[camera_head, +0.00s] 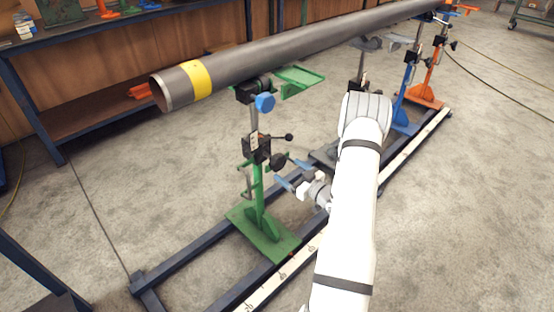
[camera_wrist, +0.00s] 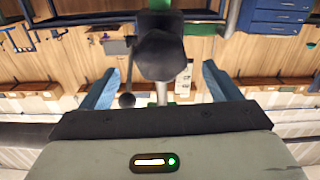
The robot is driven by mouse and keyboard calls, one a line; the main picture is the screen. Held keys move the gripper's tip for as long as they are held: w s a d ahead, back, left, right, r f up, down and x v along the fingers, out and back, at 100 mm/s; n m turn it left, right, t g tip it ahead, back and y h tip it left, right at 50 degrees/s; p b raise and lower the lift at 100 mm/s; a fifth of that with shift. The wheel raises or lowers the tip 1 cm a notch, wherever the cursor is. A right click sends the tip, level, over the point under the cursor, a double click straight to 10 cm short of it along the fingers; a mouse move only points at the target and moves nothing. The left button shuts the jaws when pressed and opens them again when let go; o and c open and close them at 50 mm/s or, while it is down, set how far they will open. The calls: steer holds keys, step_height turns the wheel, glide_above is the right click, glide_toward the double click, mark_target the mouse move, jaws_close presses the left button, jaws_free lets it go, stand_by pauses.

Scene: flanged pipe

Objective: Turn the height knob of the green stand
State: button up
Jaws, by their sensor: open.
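The green stand (camera_head: 258,190) stands upright under the near end of the pipe, with its green foot (camera_head: 264,234) on the rail frame. Its black knob (camera_head: 278,161) sticks out from a black block on the post. In the wrist view the knob (camera_wrist: 162,56) appears large, between the two blue fingers in the picture. My gripper (camera_head: 291,174) is open and empty, just right of and slightly below the knob, with no visible contact. A black ball-ended lever (camera_head: 289,137) sits just above the knob; its ball also shows in the wrist view (camera_wrist: 127,100).
The grey pipe (camera_head: 290,52) with a yellow band crosses above. A blue knob (camera_head: 265,102) sits near the stand's top. Blue (camera_head: 403,118) and orange (camera_head: 424,94) stands are farther back. A workbench (camera_head: 100,120) is at the left. Floor right of my arm is clear.

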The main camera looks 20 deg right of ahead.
mark_target(281, 164)
steer(key=x, duration=0.6)
steer(key=shift+w, duration=0.2)
steer(key=shift+b, duration=0.3)
steer(key=c, duration=1)
steer(key=shift+b, duration=0.3)
